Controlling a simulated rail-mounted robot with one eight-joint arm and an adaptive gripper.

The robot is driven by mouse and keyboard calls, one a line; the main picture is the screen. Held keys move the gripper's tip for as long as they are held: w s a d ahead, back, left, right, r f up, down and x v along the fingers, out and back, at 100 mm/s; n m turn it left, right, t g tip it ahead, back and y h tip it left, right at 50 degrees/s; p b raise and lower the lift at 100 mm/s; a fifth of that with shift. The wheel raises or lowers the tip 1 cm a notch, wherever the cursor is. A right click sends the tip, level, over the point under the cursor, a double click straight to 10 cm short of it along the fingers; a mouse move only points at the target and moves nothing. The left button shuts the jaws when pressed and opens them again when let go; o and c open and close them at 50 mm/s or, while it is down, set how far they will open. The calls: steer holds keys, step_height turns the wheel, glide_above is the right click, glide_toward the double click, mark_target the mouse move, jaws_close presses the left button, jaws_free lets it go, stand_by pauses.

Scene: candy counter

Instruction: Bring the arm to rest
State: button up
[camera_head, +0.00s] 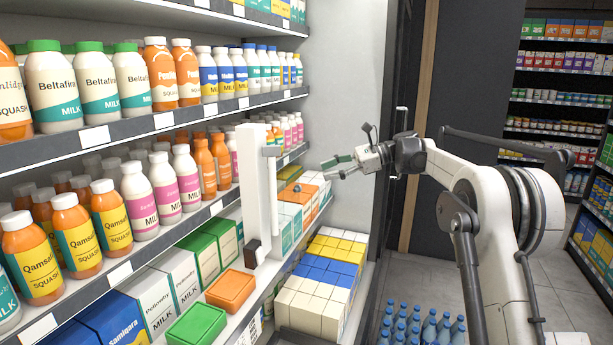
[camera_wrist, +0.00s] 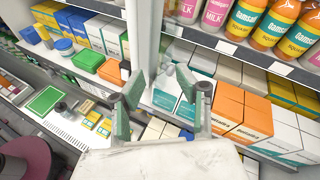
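My gripper (camera_head: 337,166) is in the air in front of the shelf unit, beside a white upright panel (camera_head: 258,190). In the wrist view my gripper (camera_wrist: 162,98) shows two green-padded fingers set well apart, with nothing held between them. The arm reaches in from the right side of the head view, raised and bent, and the gripper points left toward the shelves. I cannot tell the exact gap between the fingertips and the boxes behind them.
Shelves hold milk bottles (camera_head: 55,85), orange squash bottles (camera_head: 111,215) and cartons (camera_head: 152,293). White, blue and yellow boxes (camera_head: 322,285) are stacked below. Blue-capped bottles (camera_head: 415,325) stand at the floor. A dark wall (camera_head: 470,75) and another stocked shelf (camera_head: 560,92) are behind the arm.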

steer(key=s+d+r+n+t+h, duration=0.1)
steer(key=s+d+n+t+h, duration=0.2)
steer(key=s, duration=1)
steer(key=s+r+n+t+h, duration=0.1)
steer(key=s+n+h, duration=0.3)
steer(key=s, duration=0.9)
steer(key=s+d+f+n+t+h, duration=0.1)
steer(key=s+d+f+n+h, duration=0.1)
steer(key=s, duration=0.6)
steer(key=s+d+f+n+t+h, duration=0.1)
steer(key=s+d+f+n+h, duration=0.2)
steer(key=s+f, duration=0.4)
steer(key=s+d+f+n+t+h, duration=0.1)
steer(key=s+d+f, duration=0.3)
steer(key=s, duration=0.6)
steer(key=shift+d+f+n+h, duration=0.4)
steer(key=shift+f+n+h, duration=0.35)
steer(key=shift+n, duration=0.15)
